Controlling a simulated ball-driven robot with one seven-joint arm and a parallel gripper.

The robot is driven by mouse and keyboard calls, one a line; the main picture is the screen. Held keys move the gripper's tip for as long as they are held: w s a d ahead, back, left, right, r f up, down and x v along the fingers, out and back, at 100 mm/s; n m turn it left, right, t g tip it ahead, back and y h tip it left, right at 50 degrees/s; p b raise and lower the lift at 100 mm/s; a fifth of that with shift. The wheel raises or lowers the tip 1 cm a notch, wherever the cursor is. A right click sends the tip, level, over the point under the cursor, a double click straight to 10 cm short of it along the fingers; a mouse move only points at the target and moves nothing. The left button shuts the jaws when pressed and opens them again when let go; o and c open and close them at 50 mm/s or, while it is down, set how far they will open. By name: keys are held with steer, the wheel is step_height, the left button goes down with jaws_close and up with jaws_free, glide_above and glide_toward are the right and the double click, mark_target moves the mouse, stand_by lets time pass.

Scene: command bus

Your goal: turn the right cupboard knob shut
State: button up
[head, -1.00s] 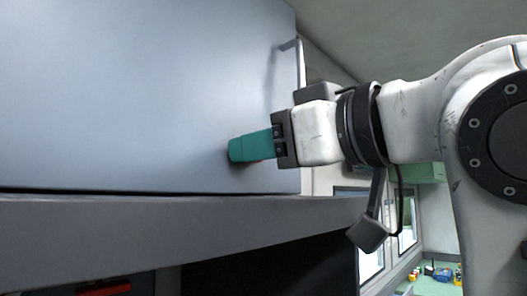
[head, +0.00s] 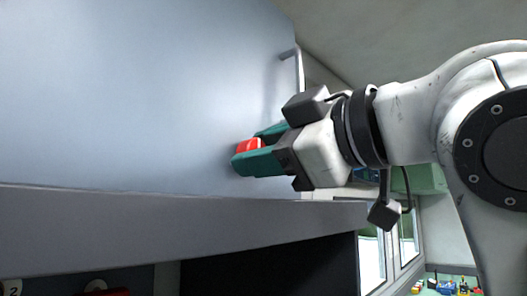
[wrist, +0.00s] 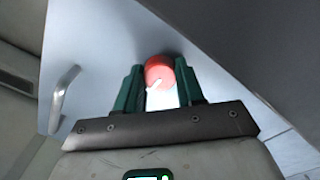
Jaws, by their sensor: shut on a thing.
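The red cupboard knob (head: 249,145) sits on the pale blue-grey cupboard door (head: 130,90), near the door's lower right. In the wrist view the knob (wrist: 160,72) is round, with a white mark on its face. My gripper (head: 262,150) has teal fingers, one on each side of the knob, and is shut on it. The fingers also show in the wrist view (wrist: 160,88), with the knob between their tips. In the head view the fingers partly hide the knob.
A metal handle (head: 289,56) stands out from the door's right edge; it also shows at the left of the wrist view (wrist: 63,97). A grey ledge (head: 150,232) runs below the door. A window (head: 371,258) and a green box (head: 420,179) lie beyond my arm.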

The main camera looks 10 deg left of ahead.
stand_by(0.3)
steer(key=o, duration=1)
steer(key=shift+o, duration=0.2)
steer(key=b+v, duration=0.3)
steer(key=v, duration=0.7)
steer(key=shift+s+d, duration=0.25)
steer(key=shift+d, duration=0.05)
